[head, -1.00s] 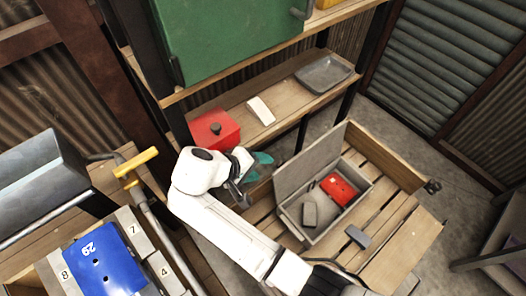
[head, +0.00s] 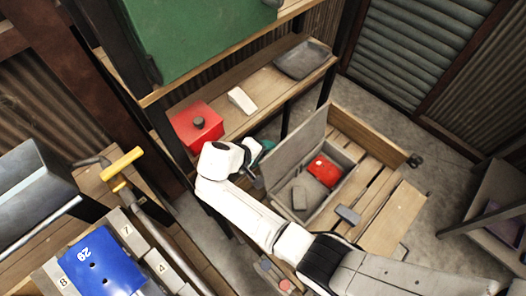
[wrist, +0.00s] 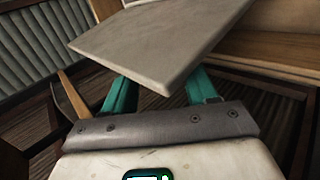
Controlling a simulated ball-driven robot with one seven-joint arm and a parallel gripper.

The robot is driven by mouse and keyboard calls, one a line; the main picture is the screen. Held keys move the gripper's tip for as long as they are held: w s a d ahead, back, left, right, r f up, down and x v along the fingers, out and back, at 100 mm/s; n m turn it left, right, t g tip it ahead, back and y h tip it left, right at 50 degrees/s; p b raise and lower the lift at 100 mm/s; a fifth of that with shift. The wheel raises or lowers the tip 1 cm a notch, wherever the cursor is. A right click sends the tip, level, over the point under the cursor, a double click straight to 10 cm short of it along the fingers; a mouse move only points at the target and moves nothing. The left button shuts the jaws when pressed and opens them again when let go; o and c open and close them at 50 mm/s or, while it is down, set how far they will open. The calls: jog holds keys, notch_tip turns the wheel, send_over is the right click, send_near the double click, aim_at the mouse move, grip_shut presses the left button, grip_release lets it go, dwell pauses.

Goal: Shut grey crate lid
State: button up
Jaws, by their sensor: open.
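The grey crate (head: 326,212) stands on a slatted wooden pallet box. Its grey lid (head: 296,146) is open, standing up steeply along the crate's left side. Inside the crate are a red box (head: 324,171) and a small grey block (head: 299,198). My gripper (head: 264,147) is at the left, outer side of the lid, close to its edge. In the wrist view, its teal fingers (wrist: 160,90) are apart, and the lid (wrist: 155,38) spans in front of them, hiding parts of both. I cannot tell whether they touch it. No object shows held.
A wooden shelf behind holds a red box with a dark knob (head: 197,125), a white block (head: 241,100) and a grey tray (head: 303,60). A dark grey piece (head: 347,215) lies on the slats right of the crate. A yellow-handled lever (head: 122,162) stands at left.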

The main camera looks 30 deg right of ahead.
grip_shut()
dwell(0.5)
